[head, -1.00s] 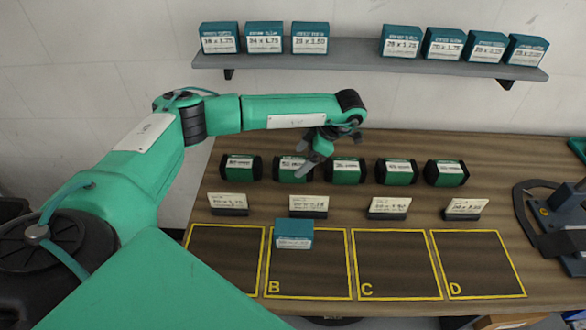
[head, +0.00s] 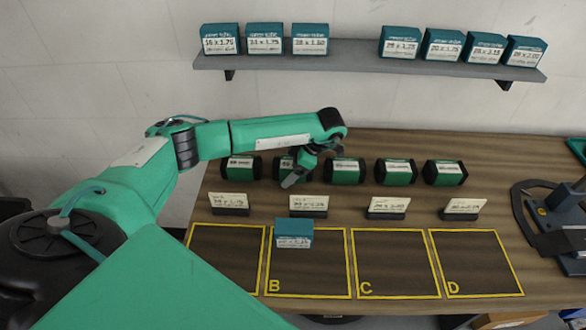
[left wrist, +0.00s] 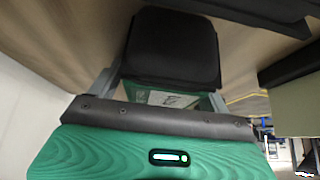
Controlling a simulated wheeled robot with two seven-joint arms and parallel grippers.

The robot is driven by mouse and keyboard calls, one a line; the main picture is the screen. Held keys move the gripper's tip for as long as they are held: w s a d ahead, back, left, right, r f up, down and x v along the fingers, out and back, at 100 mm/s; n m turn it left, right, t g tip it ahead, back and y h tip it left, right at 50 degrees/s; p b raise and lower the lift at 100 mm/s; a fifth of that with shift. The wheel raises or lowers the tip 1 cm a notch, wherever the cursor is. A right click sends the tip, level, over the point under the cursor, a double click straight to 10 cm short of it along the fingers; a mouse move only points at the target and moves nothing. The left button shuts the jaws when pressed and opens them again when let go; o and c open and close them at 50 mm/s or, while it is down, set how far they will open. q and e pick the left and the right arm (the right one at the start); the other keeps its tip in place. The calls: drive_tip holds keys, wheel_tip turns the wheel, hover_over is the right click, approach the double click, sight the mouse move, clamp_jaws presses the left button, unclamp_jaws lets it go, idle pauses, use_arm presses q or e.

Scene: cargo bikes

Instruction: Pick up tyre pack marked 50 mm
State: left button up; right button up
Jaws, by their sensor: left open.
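Several green tyre packs with black ends and white labels stand in a row on the bench; their print is too small to read surely. In the head view they include the far left pack (head: 241,167), the second pack (head: 283,163), the middle pack (head: 345,171), the fourth pack (head: 396,172) and the right pack (head: 445,173). My left gripper (head: 312,166) is open at the second pack and partly hides it. In the left wrist view, a pack's black end (left wrist: 172,48) and part of its label show between the open fingers. My right gripper is not in view.
A shelf (head: 350,66) above holds several teal boxes. Label cards (head: 308,206) stand before the packs. A teal box (head: 294,233) sits in yellow-outlined bay B (head: 310,285); bays C (head: 395,265) and D (head: 475,265) are empty. A dark metal device (head: 560,215) stands at right.

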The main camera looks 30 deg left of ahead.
use_arm(q)
drive_tip(key=shift+c, duration=0.2)
drive_tip(key=c, duration=1.1)
drive_tip(key=shift+c, duration=1.2)
drive_tip(key=shift+r, duration=0.1)
